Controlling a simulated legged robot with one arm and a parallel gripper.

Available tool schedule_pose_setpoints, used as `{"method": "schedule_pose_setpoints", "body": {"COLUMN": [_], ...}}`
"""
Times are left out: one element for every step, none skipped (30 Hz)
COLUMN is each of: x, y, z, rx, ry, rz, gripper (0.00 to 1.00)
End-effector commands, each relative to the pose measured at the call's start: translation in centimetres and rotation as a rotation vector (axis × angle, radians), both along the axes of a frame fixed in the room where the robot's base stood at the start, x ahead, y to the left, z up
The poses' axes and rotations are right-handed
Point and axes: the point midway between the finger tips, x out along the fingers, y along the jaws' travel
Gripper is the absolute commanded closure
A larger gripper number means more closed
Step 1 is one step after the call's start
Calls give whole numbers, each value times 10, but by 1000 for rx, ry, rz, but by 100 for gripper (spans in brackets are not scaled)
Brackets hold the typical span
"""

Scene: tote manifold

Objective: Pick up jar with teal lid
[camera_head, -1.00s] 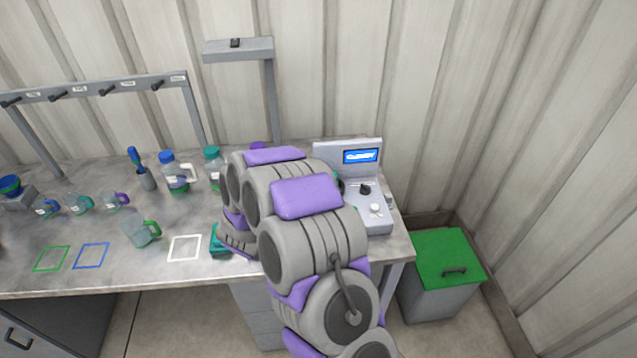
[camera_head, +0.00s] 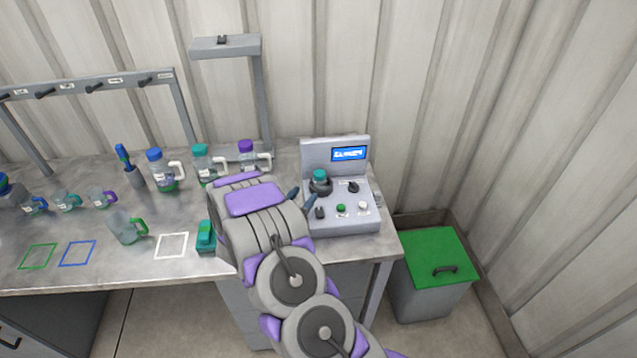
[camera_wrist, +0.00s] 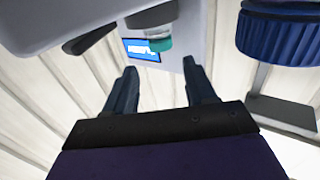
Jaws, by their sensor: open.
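A clear handled jar with a teal lid (camera_head: 201,152) stands upright on the bench, between a blue-lidded jar (camera_head: 156,157) and a purple-lidded jar (camera_head: 246,148); my arm hides part of its base. A smaller teal-lidded item (camera_head: 320,177) sits on the grey machine and also shows in the wrist view (camera_wrist: 158,43), where the picture looks upside down. My gripper (camera_head: 302,195) is open and empty, left of the machine. In the wrist view its fingers (camera_wrist: 159,70) are apart, with the machine's teal-lidded item beyond them. I cannot tell how far away it is.
The grey machine (camera_head: 350,217) with a blue screen stands at the bench's right end. A dark blue ribbed thing (camera_wrist: 285,35) is close in the wrist view. A teal object (camera_head: 206,236) lies near the front edge. A green-lidded bin (camera_head: 437,258) stands on the floor.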

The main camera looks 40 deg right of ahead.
Motion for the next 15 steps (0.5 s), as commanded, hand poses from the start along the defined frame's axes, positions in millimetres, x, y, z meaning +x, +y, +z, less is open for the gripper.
{"method": "schedule_pose_setpoints", "body": {"x": [3, 5, 7, 10, 12, 14, 16, 17, 19, 20, 21, 22, 23, 24, 24], "y": [-9, -13, -20, -24, -29, -34, -38, -41, -45, -48, -50, -52, -53, -54, -55], "z": [-1, 0, 0, 0, 0, 0, 0, 0, -1, -1, -1, -1, 0, 0, 0], "rx": [-1, -2, -3, -3, -3, -4, -3, -1, -1, 0, 0, 0, 0, -1, -1], "ry": [-3, -3, -3, -5, -5, -4, -3, -3, -1, -1, 0, 0, 0, 0, 0], "rz": [-3, -2, -4, -4, -3, -2, -1, -2, -1, -2, -2, -1, 0, 0, 1], "gripper": [45, 45, 45, 45, 45, 45, 45, 45, 45, 45, 45, 45, 45, 45, 45]}}
